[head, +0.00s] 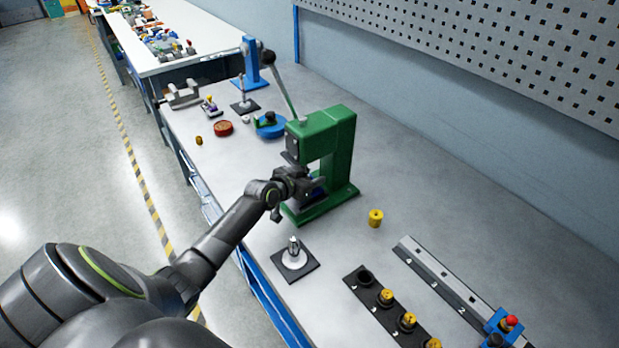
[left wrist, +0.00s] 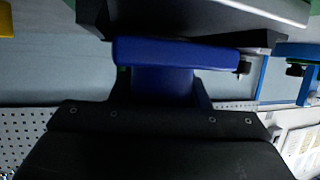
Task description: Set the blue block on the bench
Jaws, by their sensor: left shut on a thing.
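My left gripper (head: 303,186) reaches into the open throat of the green press (head: 338,150). It is shut on the blue block (left wrist: 175,52), which fills the middle of the left wrist view in front of the dark gripper body (left wrist: 165,125). In the head view only a small dark blue patch of the block shows beside the fingers. A dark slab with a lighter edge lies close to the block in the wrist view; whether they touch I cannot tell. The grey bench (head: 400,215) lies under the press. My right gripper is not in view.
A yellow knurled piece (head: 376,218) stands right of the press. A black plate with a metal peg (head: 294,256) sits in front. A black strip (head: 380,302) holds several yellow pieces. A grey rail (head: 450,285) lies at right. A blue round fixture (head: 270,127) stands behind.

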